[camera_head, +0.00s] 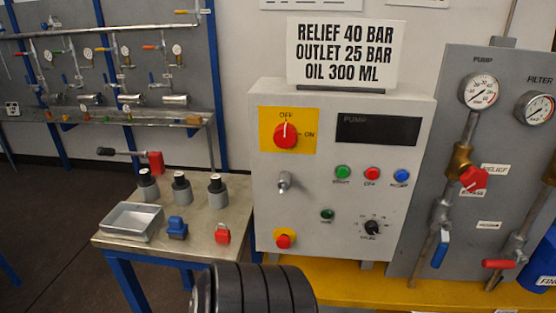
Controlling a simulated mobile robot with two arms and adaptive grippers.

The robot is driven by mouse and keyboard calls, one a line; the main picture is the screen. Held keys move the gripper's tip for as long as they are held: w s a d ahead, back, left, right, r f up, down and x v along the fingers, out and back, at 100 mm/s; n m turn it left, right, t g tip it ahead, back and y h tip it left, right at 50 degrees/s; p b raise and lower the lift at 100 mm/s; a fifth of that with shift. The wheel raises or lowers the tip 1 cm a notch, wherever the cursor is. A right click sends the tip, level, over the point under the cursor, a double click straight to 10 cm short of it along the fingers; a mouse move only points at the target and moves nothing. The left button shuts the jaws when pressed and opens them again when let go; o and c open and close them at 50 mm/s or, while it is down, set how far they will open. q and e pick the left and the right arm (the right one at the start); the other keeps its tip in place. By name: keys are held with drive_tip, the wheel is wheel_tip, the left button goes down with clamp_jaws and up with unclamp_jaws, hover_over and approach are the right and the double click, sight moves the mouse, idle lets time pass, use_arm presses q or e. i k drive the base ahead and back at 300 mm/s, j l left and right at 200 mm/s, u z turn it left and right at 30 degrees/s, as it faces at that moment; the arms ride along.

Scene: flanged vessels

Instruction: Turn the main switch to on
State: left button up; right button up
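The main switch is a red rotary knob (286,135) on a yellow plate (308,146) at the upper left of the grey control box (340,220). Its white pointer mark points up to the word OFF. The word ON is printed to the right of the knob. Neither of my grippers shows in the head view, and nothing touches the knob.
The box also has a dark PUMP display (378,130), coloured push buttons (343,172), a key-like fitting (284,182) and a lower red button (284,239). A side table (165,245) stands left. A gauge panel (450,120) stands right.

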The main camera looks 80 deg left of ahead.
sight(285, 136)
drive_tip(key=u, duration=2.15)
